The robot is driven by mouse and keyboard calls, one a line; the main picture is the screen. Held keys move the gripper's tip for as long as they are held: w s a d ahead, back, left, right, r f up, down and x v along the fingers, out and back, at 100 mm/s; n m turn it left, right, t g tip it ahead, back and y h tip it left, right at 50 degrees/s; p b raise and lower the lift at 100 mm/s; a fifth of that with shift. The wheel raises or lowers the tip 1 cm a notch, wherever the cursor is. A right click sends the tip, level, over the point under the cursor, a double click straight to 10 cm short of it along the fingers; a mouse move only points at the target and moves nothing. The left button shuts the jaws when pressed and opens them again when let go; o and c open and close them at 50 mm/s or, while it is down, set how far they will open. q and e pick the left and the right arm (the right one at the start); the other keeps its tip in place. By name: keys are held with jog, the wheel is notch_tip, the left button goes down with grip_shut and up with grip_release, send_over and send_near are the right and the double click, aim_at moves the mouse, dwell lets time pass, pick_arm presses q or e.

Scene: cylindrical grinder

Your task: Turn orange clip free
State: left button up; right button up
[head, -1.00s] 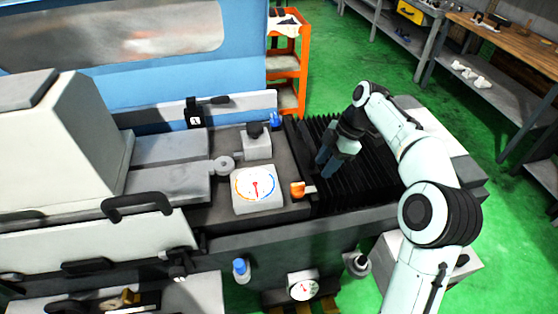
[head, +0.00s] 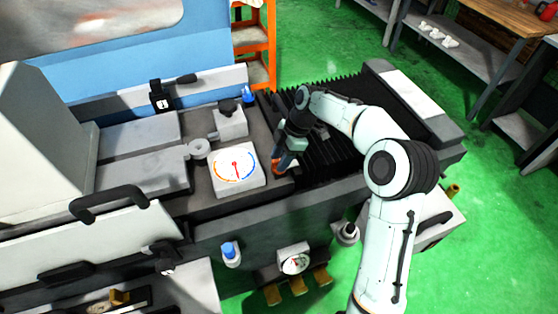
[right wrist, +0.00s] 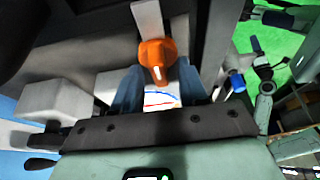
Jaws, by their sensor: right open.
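The orange clip (right wrist: 157,58) sits near the right side of the white dial gauge block (head: 237,169) on the grinder's table. In the head view only slivers of the clip (head: 275,166) show beside my fingers. My right gripper (head: 281,166) is open, with its fingers pointing down at the clip. In the right wrist view, the blue-grey fingers of my right gripper (right wrist: 158,85) stand apart, one on each side of the clip. I cannot tell whether they touch it. My left gripper is not in view.
A grey block with a black knob (head: 230,119) stands behind the gauge. Black ribbed bellows (head: 325,150) lie to the right. Green floor is free at right.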

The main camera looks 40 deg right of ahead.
jog(key=shift+a+f, duration=0.2)
jog(key=shift+f, duration=0.35)
grip_shut()
